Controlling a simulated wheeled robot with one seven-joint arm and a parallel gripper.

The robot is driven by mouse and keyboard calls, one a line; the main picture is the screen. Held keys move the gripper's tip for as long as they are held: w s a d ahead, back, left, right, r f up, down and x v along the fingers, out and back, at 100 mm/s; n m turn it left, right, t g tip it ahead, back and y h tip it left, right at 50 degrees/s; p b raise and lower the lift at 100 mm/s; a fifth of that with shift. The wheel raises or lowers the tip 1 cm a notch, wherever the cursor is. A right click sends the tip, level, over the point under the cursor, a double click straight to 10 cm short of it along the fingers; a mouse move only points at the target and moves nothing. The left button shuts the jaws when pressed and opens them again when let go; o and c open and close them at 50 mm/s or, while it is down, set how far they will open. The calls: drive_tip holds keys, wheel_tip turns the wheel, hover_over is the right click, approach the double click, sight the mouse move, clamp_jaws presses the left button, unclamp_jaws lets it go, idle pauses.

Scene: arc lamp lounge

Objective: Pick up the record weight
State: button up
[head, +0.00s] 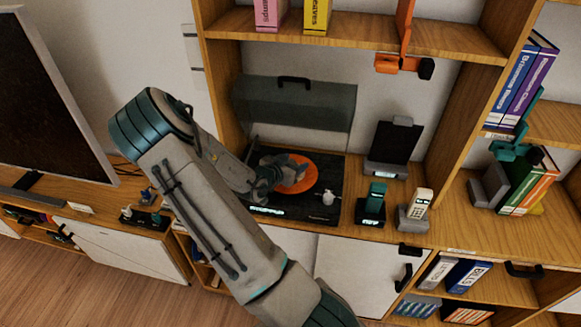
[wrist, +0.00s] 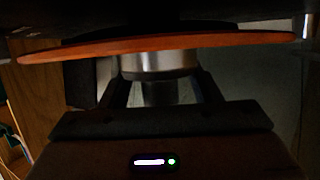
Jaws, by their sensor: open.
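The record weight (wrist: 158,62) shows in the wrist view as a short silver cylinder against the face of the orange record (wrist: 60,52). My gripper (wrist: 158,84) is open, with one finger on each side of the weight. I cannot tell whether the fingertips touch it. In the head view, my gripper (head: 268,177) is low over the orange record (head: 302,180) on the black turntable (head: 298,213). The weight is hidden there behind my gripper.
The turntable's clear lid (head: 305,107) stands raised behind. A white tonearm part (head: 328,197) is right of the record. A dark stand (head: 393,150), a teal device (head: 372,203) and a cordless phone (head: 416,212) stand to the right. A shelf (head: 360,36) runs above.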

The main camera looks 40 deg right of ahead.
drive_tip(key=shift+w+d+f, duration=0.1)
drive_tip(key=shift+d, duration=0.15)
clamp_jaws()
drive_tip(key=shift+a, duration=0.1)
